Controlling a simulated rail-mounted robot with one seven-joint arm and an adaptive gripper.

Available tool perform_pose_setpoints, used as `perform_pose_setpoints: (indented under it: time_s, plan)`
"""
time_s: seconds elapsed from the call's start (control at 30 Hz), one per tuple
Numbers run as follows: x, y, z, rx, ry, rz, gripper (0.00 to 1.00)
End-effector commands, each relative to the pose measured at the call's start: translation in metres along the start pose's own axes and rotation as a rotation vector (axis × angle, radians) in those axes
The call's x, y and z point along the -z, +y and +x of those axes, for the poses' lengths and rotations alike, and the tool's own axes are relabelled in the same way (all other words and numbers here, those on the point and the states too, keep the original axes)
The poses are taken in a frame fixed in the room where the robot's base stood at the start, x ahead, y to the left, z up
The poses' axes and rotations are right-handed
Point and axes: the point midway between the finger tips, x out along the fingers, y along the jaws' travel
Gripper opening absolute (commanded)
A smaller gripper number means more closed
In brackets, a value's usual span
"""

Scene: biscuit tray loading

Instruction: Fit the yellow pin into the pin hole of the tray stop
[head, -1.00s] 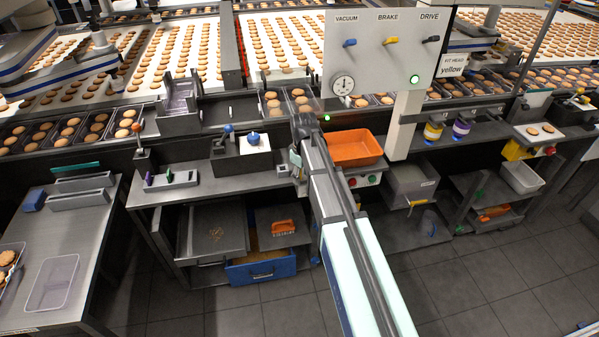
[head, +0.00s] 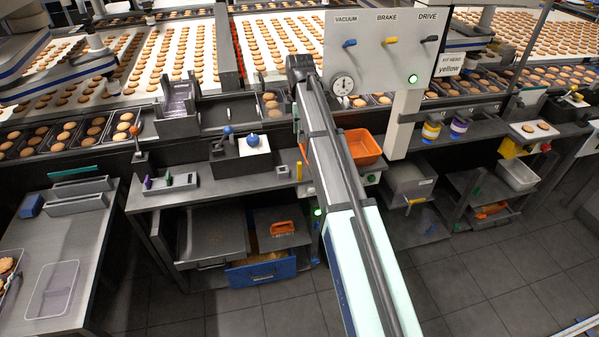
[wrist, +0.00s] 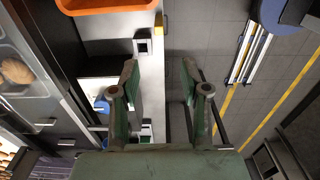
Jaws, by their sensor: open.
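My gripper (wrist: 160,88) is open in the wrist view, with two green-padded fingers apart and nothing between them. In the head view my arm hides the gripper. A thin upright yellow piece, which looks like the yellow pin (head: 299,170), stands at the bench's front edge just left of my arm. A yellow strip also shows beyond the fingers in the wrist view (wrist: 166,22). A small grey block with a dark opening (head: 283,171) sits beside it; it also shows in the wrist view (wrist: 143,42). I cannot tell whether this is the tray stop, and no pin hole is clear.
A grey rack (head: 171,185) with purple and green pins stands on the bench left. A dark box with a blue knob (head: 253,139) stands behind. An orange bin (head: 361,146) is right of my arm. A panel with levers (head: 385,50) rises above.

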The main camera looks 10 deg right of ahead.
Motion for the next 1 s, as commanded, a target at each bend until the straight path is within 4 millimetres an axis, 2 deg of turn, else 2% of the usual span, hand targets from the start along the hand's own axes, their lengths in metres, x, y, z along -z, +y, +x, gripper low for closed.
perform_pose_setpoints:
  time_s: [0.4,0.6,1.0]
  plan:
    - [0.0,-0.001,0.073,0.003,0.0,0.002,0.46]
    - [0.0,0.0,0.102,0.001,0.0,0.003,0.46]
    - [0.0,0.001,0.123,0.0,0.0,0.003,0.46]
